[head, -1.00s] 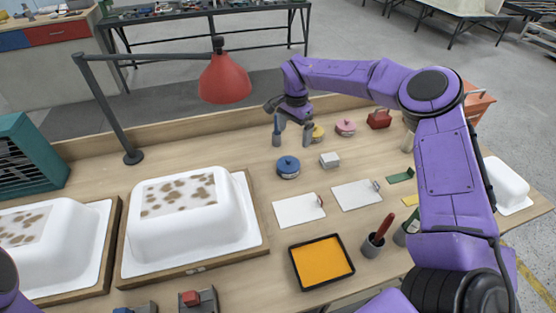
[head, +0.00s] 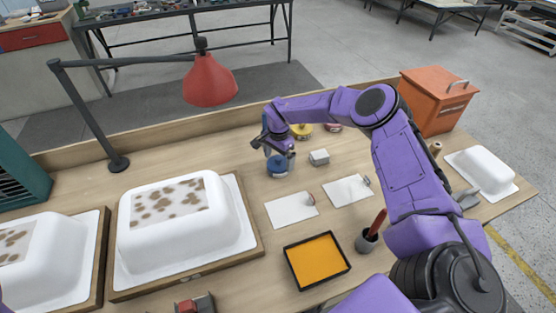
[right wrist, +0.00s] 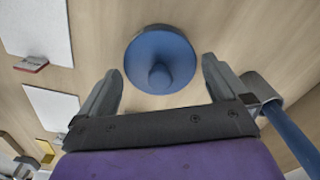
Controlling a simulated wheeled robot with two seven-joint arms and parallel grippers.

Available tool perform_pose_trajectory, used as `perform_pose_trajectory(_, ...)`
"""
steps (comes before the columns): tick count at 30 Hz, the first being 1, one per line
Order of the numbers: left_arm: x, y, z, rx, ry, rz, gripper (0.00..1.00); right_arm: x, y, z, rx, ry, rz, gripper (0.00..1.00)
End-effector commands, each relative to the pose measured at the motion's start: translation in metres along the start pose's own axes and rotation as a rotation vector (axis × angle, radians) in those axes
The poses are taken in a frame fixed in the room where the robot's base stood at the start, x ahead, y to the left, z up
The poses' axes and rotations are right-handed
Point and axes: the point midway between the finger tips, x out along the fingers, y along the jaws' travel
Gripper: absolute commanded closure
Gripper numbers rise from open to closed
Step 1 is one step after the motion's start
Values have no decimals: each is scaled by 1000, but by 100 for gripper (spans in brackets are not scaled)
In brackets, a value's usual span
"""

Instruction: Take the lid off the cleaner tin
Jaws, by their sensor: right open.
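A round tin with a blue lid (head: 277,166) stands on the wooden bench. Its lid has a central knob, seen from above in the right wrist view (right wrist: 160,48). I see no label telling whether this is the cleaner tin. My right gripper (head: 274,150) is just above it, pointing down. In the right wrist view the gripper's fingers (right wrist: 161,68) are spread and empty, with the lid ahead between their tips. A yellow tin (head: 301,130) and a pink tin (head: 333,127) stand behind, partly hidden by my right arm. My left gripper is out of view.
A blue handle (right wrist: 290,135) in a grey cup stands close beside the right finger in the wrist view. A small grey block (head: 319,157), white sheets (head: 291,208), an orange tray (head: 318,260), a red lamp (head: 210,82) and white tub shells (head: 175,235) surround the area.

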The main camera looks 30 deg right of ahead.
Motion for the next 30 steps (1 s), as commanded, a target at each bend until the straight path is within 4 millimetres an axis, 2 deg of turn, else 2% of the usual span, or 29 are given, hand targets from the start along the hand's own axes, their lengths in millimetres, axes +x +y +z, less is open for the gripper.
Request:
perform_pose_trajectory(5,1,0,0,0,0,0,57,2,0,0,0,0,-1,0)
perform_pose_trajectory(6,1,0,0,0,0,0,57,2,0,0,0,0,-1,6)
perform_pose_trajectory(8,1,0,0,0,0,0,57,2,0,0,0,0,-1,26)
perform_pose_trajectory(9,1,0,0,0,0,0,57,1,0,0,0,0,-1,39)
perform_pose_trajectory(10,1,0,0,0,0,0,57,1,0,0,0,0,-1,41)
perform_pose_trajectory(18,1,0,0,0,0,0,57,0,0,0,0,0,-1,41)
perform_pose_trajectory(22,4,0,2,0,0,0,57,-8,-1,0,1,0,-4,41)
perform_pose_trajectory(26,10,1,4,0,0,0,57,-31,-1,-1,1,0,-7,41)
perform_pose_trajectory(30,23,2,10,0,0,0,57,-66,20,25,-4,-2,-8,41)
